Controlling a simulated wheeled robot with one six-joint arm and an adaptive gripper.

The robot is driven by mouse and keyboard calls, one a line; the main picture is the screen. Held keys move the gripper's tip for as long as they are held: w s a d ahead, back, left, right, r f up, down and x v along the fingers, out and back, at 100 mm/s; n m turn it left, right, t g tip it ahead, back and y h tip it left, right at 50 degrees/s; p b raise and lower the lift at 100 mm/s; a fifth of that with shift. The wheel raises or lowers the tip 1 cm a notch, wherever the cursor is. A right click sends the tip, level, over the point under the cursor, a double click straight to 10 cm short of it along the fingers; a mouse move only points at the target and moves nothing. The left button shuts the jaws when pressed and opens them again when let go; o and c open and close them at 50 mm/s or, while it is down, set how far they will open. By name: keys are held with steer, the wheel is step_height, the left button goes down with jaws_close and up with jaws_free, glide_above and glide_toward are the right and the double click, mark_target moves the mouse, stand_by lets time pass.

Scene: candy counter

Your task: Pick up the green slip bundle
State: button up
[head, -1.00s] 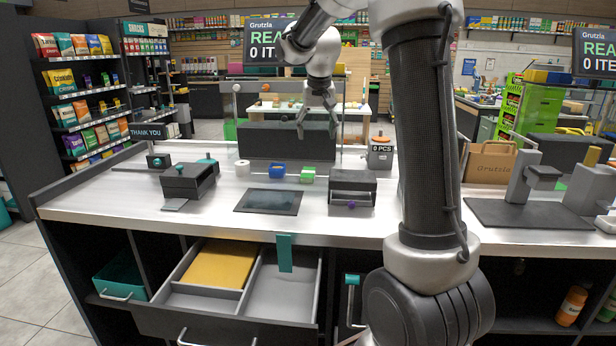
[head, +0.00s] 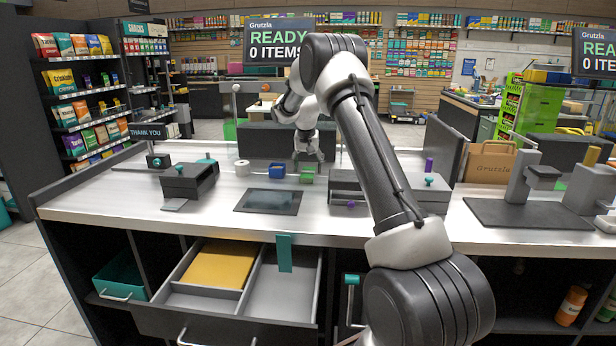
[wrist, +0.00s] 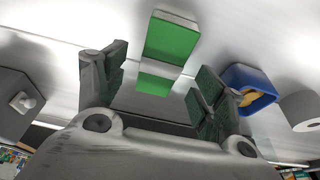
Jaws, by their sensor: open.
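The green slip bundle (head: 307,175) is a small green block on the counter, right of the blue box (head: 277,171). In the wrist view the green bundle (wrist: 171,40) shows a green face with a pale top edge, ahead of and between the two fingers. My gripper (head: 308,158) is just above and behind it in the head view, pointing down. In the wrist view my gripper (wrist: 155,88) has its fingers spread wide with nothing held between them. I cannot tell the exact gap between fingertips and bundle.
A white roll (head: 242,168) stands left of the blue box, which shows yellow contents in the wrist view (wrist: 252,88). A dark flat pad (head: 268,201) lies in front. A grey device (head: 345,185) stands to the right. An open drawer (head: 299,283) juts out below the counter.

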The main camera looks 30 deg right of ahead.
steer(key=x, duration=0.2)
steer(key=shift+w+f, duration=0.1)
steer(key=shift+f, duration=0.25)
steer(key=c, duration=1.1)
steer(key=shift+c, duration=0.2)
